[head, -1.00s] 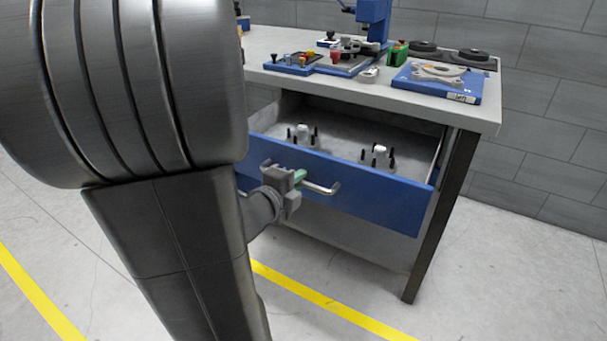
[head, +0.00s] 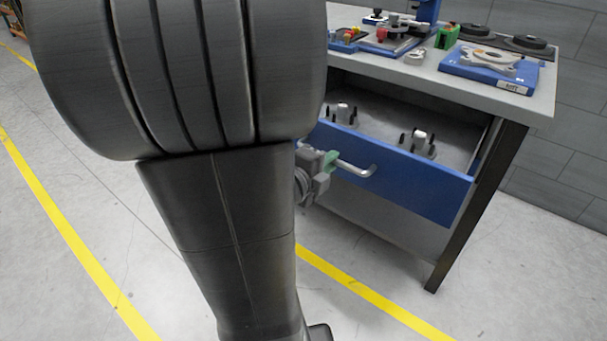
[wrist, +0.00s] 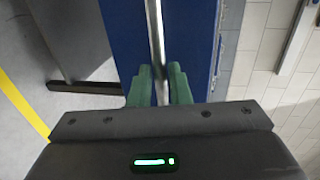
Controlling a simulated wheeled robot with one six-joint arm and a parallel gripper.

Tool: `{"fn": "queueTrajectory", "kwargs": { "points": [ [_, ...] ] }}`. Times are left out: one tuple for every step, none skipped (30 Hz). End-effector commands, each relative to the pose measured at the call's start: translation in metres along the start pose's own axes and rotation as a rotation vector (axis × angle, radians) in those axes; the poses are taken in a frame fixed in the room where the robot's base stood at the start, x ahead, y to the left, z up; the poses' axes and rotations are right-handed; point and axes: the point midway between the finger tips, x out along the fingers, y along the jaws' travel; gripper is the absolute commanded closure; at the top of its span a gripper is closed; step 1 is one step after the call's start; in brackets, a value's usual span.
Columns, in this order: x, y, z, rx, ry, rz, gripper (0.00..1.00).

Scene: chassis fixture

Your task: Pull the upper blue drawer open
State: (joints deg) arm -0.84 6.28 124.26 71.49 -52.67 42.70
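The upper blue drawer (head: 418,188) stands partly open under the workbench, its inside showing in the head view. Its metal bar handle (head: 357,170) sticks out from the front, and the handle's left end is hidden by my arm. My gripper (head: 329,161) is at the handle, with its green fingers on it. In the wrist view the bar handle (wrist: 156,35) runs between the two fingers of my gripper (wrist: 161,85), which look pressed against both sides. The blue drawer front (wrist: 128,35) lies just beyond them.
Pegs and white cylinders (head: 419,139) stand inside the drawer. The workbench top (head: 440,82) carries a blue plate with a metal part (head: 490,66) and other fixtures. A dark table leg (head: 478,208) stands right of the drawer. The floor in front, with yellow lines (head: 375,298), is clear.

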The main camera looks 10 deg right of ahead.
Motion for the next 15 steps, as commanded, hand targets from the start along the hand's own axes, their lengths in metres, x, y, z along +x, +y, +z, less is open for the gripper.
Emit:
{"fn": "queueTrajectory", "kwargs": {
  "points": [
    [-0.009, -0.003, 0.001, -0.001, -0.006, -0.001, 0.83],
    [-0.013, -0.002, 0.001, 0.0, -0.006, 0.0, 0.83],
    [-0.019, -0.003, 0.001, 0.0, -0.006, -0.001, 0.83],
    [-0.024, -0.003, 0.002, 0.001, -0.007, -0.001, 0.83],
    [-0.028, -0.003, 0.001, 0.001, -0.006, -0.001, 0.83],
    [-0.034, -0.002, 0.001, 0.0, -0.007, -0.001, 0.83],
    [-0.038, -0.002, 0.001, -0.001, -0.006, 0.001, 0.83],
    [-0.041, -0.002, 0.001, -0.001, -0.007, -0.001, 0.83],
    [-0.046, -0.002, 0.002, 0.0, -0.007, -0.001, 0.83],
    [-0.05, -0.002, 0.002, 0.001, -0.007, -0.001, 0.83],
    [-0.053, -0.002, 0.001, 0.001, -0.007, -0.001, 0.83],
    [-0.059, -0.002, 0.001, 0.001, -0.007, 0.0, 0.83],
    [-0.062, -0.002, 0.001, 0.0, -0.006, 0.0, 0.83],
    [-0.066, -0.002, 0.001, 0.0, -0.007, 0.0, 0.83],
    [-0.07, -0.002, 0.001, 0.0, -0.007, 0.0, 0.83]
  ]
}}
